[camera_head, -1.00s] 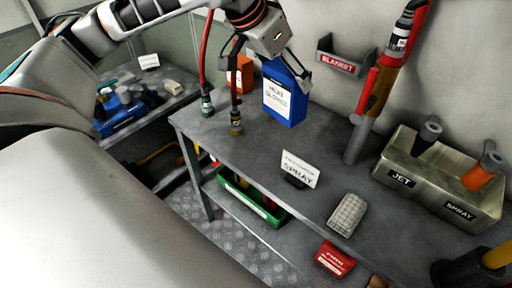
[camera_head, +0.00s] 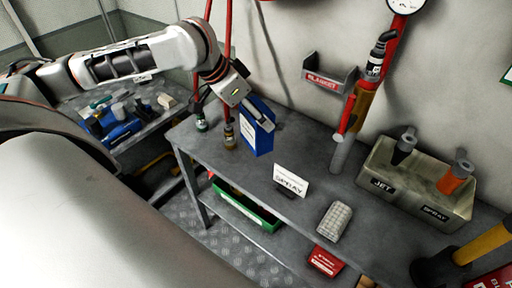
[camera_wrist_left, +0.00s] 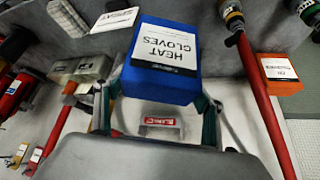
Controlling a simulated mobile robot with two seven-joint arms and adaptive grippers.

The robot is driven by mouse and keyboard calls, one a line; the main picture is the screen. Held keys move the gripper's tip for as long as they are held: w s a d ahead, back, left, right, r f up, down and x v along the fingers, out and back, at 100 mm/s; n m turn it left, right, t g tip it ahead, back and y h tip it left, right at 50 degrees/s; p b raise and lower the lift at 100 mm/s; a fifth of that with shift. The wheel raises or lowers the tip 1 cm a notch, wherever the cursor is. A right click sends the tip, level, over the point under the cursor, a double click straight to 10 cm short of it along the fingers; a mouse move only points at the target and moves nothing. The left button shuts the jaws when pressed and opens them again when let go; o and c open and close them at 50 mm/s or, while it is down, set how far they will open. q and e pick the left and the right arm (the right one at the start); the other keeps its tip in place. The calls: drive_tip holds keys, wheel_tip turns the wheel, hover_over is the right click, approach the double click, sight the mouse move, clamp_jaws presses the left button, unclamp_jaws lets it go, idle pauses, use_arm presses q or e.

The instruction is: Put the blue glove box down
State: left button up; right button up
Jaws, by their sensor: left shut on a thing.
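The blue glove box (camera_head: 255,133) is upright over the left part of the grey bench (camera_head: 213,140). My left gripper (camera_head: 260,114) is shut on its upper part, with the arm coming in from the left. I cannot tell whether the box's bottom touches the bench. In the left wrist view the blue glove box (camera_wrist_left: 160,86) sits between the two fingers, its white "HEAT GLOVES" label showing upside down. My right gripper is not in view.
Hanging hoses with brass ends (camera_head: 229,136) are left of the box. A white "SPRAY" sign (camera_head: 290,181) stands to its right, with a grey quilted pad (camera_head: 335,220) beyond. An orange box (camera_wrist_left: 281,74) shows in the wrist view. Bare bench lies between box and red pipe (camera_head: 352,110).

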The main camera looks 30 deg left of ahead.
use_arm(q)
wheel_tip(320, 180, down, 11)
drive_tip(key=b, duration=0.2)
drive_tip(key=shift+f+b, duration=0.1)
drive_tip(key=shift+b, duration=0.3)
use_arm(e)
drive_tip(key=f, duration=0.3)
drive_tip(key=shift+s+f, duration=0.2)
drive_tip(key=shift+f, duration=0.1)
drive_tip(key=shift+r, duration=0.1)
use_arm(q)
drive_tip(key=o, duration=1.2)
drive_tip(key=shift+o, duration=0.2)
drive_tip(key=shift+r, duration=0.2)
drive_tip(key=p+v, duration=0.2)
drive_tip(key=v, duration=1)
drive_tip(key=shift+p, duration=0.3)
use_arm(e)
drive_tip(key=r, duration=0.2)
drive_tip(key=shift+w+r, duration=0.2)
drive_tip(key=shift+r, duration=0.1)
use_arm(q)
drive_tip(key=shift+s+f, duration=0.1)
drive_tip(key=shift+f, duration=0.1)
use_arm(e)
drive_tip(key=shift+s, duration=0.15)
